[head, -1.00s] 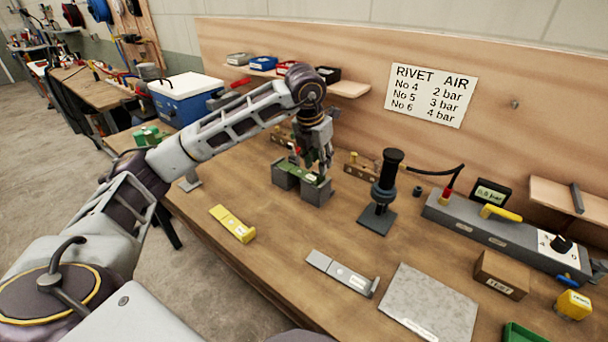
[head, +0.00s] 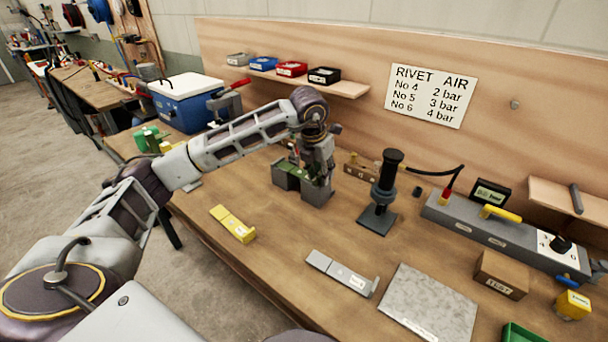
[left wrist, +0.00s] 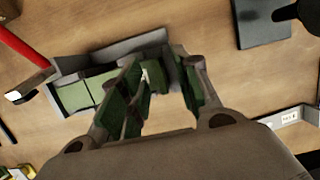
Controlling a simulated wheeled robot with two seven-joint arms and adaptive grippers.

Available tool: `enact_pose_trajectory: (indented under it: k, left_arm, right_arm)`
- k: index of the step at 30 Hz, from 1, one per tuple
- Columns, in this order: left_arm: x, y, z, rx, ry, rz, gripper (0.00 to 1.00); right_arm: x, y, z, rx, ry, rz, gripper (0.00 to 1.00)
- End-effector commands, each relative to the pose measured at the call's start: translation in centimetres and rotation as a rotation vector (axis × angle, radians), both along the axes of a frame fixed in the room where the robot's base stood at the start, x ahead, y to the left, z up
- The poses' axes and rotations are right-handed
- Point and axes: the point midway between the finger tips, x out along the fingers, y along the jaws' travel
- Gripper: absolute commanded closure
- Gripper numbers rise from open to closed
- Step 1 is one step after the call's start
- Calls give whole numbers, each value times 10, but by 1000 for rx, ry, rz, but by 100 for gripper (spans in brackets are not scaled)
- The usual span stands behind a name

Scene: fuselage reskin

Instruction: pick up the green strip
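The green strip (head: 289,170) lies across a grey block-like stand (head: 318,194) on the workbench. In the left wrist view the strip (left wrist: 74,97) runs from the left towards my fingers, with grey stand walls beside it. My left gripper (head: 319,182) is low over the right end of the stand, pointing down. In the left wrist view its two fingers (left wrist: 158,90) are apart, with the strip's end between them. Contact is not clear, and the fingers hide part of the strip. My right gripper is in neither view.
A black cylindrical tool on a dark base (head: 377,216) stands right of the stand. A yellow bracket (head: 233,223), a grey bracket (head: 342,273) and a grey plate (head: 430,301) lie nearer the front. The bench between them is clear.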

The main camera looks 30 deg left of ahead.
Motion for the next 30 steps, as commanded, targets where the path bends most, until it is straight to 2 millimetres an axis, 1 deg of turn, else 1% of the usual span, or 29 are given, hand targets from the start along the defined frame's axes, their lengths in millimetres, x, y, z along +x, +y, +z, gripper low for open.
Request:
enact_pose_trajectory:
  k: [6,13,14,18,21,30]
  left_arm:
    - [0,0,-1,0,-1,0,68]
    - [0,0,0,0,-1,0,68]
    - [0,0,0,0,-1,0,70]
    - [0,0,0,0,-1,0,88]
    - [0,0,0,0,-1,0,100]
    - [0,0,0,0,-1,0,100]
  right_arm:
    - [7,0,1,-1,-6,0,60]
    - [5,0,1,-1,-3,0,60]
    - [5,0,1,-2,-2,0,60]
    - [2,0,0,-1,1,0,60]
    - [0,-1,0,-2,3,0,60]
    - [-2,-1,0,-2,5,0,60]
